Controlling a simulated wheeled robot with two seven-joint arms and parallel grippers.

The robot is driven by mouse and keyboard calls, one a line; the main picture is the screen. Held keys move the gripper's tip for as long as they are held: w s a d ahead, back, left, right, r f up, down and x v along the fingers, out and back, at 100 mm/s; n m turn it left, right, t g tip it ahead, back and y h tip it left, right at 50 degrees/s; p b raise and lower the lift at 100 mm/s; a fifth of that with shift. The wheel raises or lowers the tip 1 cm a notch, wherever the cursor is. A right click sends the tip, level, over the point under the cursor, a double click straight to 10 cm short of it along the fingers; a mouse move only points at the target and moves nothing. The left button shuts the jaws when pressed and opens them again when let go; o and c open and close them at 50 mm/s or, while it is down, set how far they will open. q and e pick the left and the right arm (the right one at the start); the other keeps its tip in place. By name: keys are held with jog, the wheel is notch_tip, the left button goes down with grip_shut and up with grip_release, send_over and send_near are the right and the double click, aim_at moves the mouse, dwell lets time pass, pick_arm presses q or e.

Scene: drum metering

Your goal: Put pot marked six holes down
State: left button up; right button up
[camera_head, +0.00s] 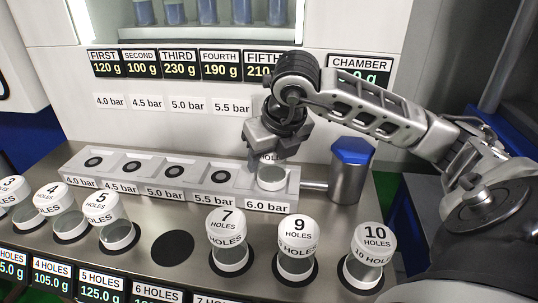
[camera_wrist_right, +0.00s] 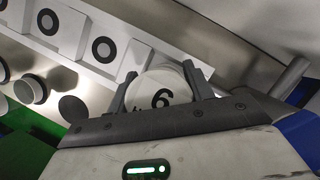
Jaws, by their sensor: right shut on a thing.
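My right gripper (camera_head: 270,150) is shut on the pot marked six holes (camera_head: 271,179), a clear pot with a white lid. The pot is upright at the 6.0 bar place of the white rack (camera_head: 225,203); I cannot tell whether it rests on it. In the right wrist view the lid with the 6 (camera_wrist_right: 160,98) shows between the two fingers (camera_wrist_right: 160,92). An empty dark round spot (camera_head: 172,246) lies between the pots marked five (camera_head: 118,234) and seven (camera_head: 229,257), behind the 6 HOLES label. My left gripper is not in view.
Pots marked nine (camera_head: 296,262) and ten (camera_head: 366,270) stand at the front right, and pot four (camera_head: 70,224) at the left. A steel cylinder with a blue top (camera_head: 350,170) stands right of the rack. The other rack places are empty.

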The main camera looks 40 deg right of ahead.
aim_at(279, 175)
jog(key=o, duration=1.1)
jog(key=shift+f, duration=0.1)
jog(key=shift+s+r, duration=0.1)
jog(key=shift+r, duration=0.45)
jog(key=p+v, duration=0.1)
jog(key=v, duration=1)
jog(key=shift+p, duration=0.3)
jog(key=shift+s, duration=0.1)
